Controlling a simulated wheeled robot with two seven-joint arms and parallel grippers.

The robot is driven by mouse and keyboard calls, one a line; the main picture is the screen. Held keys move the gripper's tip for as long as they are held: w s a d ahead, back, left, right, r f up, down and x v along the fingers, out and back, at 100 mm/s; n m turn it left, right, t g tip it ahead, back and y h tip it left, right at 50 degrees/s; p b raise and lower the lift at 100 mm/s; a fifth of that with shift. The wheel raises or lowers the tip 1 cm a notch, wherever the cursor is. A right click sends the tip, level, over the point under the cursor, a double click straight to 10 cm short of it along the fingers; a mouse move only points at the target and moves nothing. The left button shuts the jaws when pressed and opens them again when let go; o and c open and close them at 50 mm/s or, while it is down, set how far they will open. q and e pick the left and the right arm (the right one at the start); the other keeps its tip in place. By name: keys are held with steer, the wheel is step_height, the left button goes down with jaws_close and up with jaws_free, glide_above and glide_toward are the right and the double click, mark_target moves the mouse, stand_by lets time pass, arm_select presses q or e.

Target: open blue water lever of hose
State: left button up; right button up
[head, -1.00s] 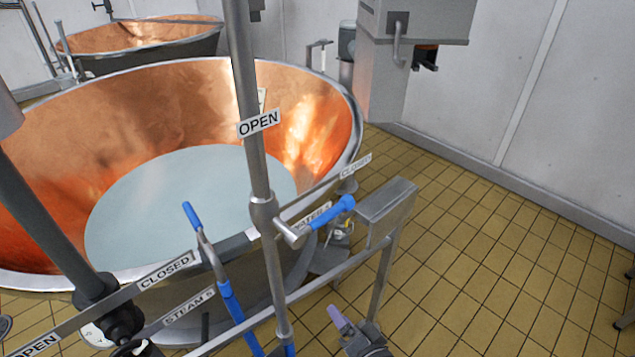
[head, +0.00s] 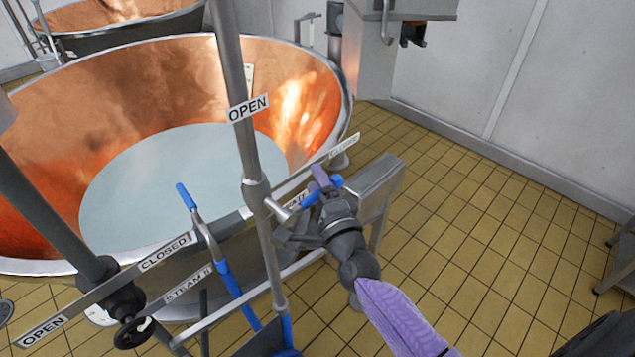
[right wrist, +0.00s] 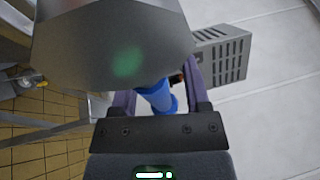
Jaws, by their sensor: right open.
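The blue water lever (head: 308,201) sits on the side of the vertical steel pipe (head: 256,172) at the near vat's rim, its blue handle pointing right. My right gripper (head: 322,186) is open at this handle and partly hides it. In the right wrist view the blue handle (right wrist: 158,97) lies between the two open purple fingers. I cannot tell whether they touch it. The pipe carries an OPEN sign (head: 248,108); a second sign (head: 344,146) to the right is too blurred to read surely. My left gripper is out of view.
A large copper vat (head: 180,85) with pale liquid stands behind the pipe. A blue hose with a wand (head: 227,279) hangs left of the pipe. A steam valve wheel (head: 133,332) is at lower left. Open tiled floor (head: 480,210) lies to the right.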

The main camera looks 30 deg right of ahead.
steer(key=shift+c, duration=0.3)
jaws_close()
stand_by(0.7)
stand_by(0.4)
